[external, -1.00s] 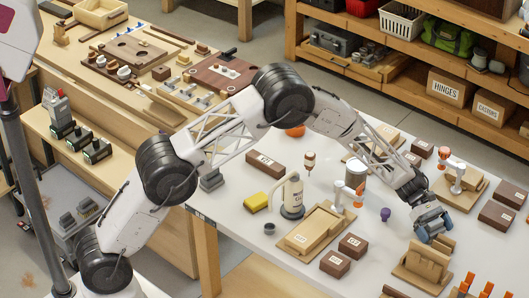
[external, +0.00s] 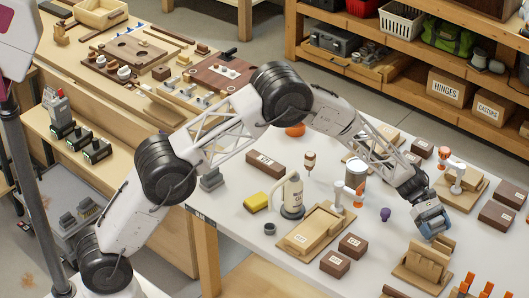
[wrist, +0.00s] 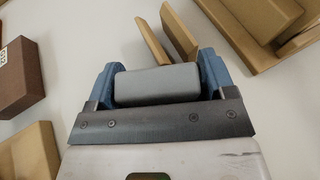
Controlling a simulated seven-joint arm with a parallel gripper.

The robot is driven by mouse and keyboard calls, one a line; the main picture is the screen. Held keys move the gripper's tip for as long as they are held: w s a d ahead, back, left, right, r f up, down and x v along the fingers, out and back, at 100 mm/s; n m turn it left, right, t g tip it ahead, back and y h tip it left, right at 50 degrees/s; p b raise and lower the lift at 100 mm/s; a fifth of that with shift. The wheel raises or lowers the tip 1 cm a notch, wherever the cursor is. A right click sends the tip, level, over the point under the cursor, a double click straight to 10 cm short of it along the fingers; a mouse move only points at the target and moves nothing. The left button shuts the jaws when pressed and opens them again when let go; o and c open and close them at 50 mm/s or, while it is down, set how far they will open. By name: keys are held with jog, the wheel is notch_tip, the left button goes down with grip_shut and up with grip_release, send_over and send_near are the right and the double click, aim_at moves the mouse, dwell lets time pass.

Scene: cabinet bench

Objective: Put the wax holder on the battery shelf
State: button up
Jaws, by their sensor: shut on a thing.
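My gripper (external: 432,226) is at the right side of the white table, pointing down. In the wrist view its blue fingers (wrist: 157,85) are on both sides of a grey rounded block (wrist: 155,86) and touch its ends. I cannot tell for sure whether this block is the wax holder; its underside is hidden. A low wooden shelf (external: 130,163) at the left, beside the bench, carries several dark devices with green fronts (external: 80,138); these may be batteries or chargers, and no label is readable. My gripper is far from this shelf.
A wooden slatted stand (external: 420,264) is close in front of my gripper; two wooden slats (wrist: 165,35) show beyond the fingers.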

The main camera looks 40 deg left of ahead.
aim_at(438, 221)
notch_tip(438, 221, up, 9)
dwell(0.5)
dwell(0.8)
jog(key=w+a+r+n+t+h, duration=0.1)
jog(key=w+a+r+n+t, duration=0.15)
jog(key=a, duration=0.95)
jog(key=w+a+r+n+t, duration=0.1)
jog(key=w+a+n+t, duration=0.25)
jog(key=a, duration=0.85)
jog(key=a+f+n+t+y, duration=0.2)
jog(key=a+n+t, duration=0.35)
jog(key=a, duration=2.35)
jog(key=shift+w+a+f+n+t+y, duration=0.3)
jog(key=shift+w+f+n+t+y, duration=0.3)
jog(key=shift+f+n+t+y, duration=0.75)
jog(key=shift+w+a+f+n+t+y, duration=0.35)
jog(key=shift+w+f+n+t+y, duration=0.35)
jog(key=shift+f+n+y, duration=0.75)
jog(key=shift+w+a+f+n+t+y, duration=0.3)
jog(key=shift+w+f+n+t+y, duration=0.25)
jog(key=shift+f+n+t+y, duration=0.9)
jog(key=shift+f+m+g+h, duration=0.25)
jog(key=shift+f+m+h, duration=0.15)
jog(key=shift+m+h, duration=0.15)
